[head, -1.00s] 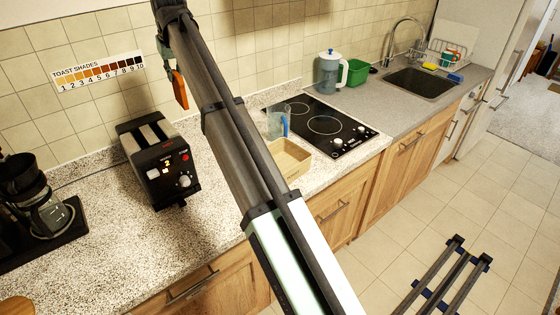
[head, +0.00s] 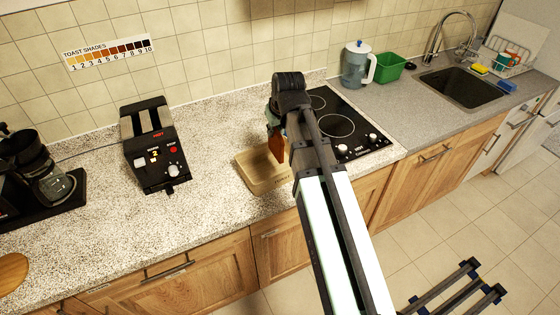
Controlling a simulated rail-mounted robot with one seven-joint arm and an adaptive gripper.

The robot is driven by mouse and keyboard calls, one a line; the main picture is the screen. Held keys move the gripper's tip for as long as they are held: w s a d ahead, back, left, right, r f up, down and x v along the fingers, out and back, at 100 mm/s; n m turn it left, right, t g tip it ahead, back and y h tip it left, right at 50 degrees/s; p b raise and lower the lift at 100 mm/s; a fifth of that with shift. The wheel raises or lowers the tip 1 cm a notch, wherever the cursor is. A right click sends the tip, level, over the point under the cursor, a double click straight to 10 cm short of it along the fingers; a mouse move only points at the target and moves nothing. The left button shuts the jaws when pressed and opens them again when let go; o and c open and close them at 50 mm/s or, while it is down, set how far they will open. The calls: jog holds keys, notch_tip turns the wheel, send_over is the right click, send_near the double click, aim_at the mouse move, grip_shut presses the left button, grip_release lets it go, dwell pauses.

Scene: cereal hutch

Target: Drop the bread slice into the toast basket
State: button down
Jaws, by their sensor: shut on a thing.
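The bread slice (head: 277,147) is a browned slab hanging upright from my gripper (head: 273,122). My gripper is shut on its upper part; the fingertips are small and partly hidden. The toast basket (head: 252,185) is a light tan open box on the counter, left of the hob. The slice overlaps the basket's right rear part in the head view and appears above it. I cannot tell the exact height. My arm hides the basket's right end.
A black toaster (head: 155,150) stands left of the basket, and a coffee maker (head: 40,180) farther left. The black hob (head: 345,125) is right of the basket. A pitcher (head: 356,65) and green tub (head: 377,68) stand behind it. Counter between toaster and basket is clear.

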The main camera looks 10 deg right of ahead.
aim_at(274, 142)
jog(key=shift+w+d+f, duration=0.1)
jog(key=shift+w, duration=0.1)
jog(key=shift+a+f+b, duration=0.2)
jog(key=shift+f+b, duration=1.9)
jog(key=shift+f, duration=0.7)
jog(key=c, duration=1)
grip_release()
jog(key=shift+c, duration=0.2)
jog(key=shift+s+r, duration=0.1)
jog(key=v, duration=1.2)
jog(key=shift+d, duration=0.15)
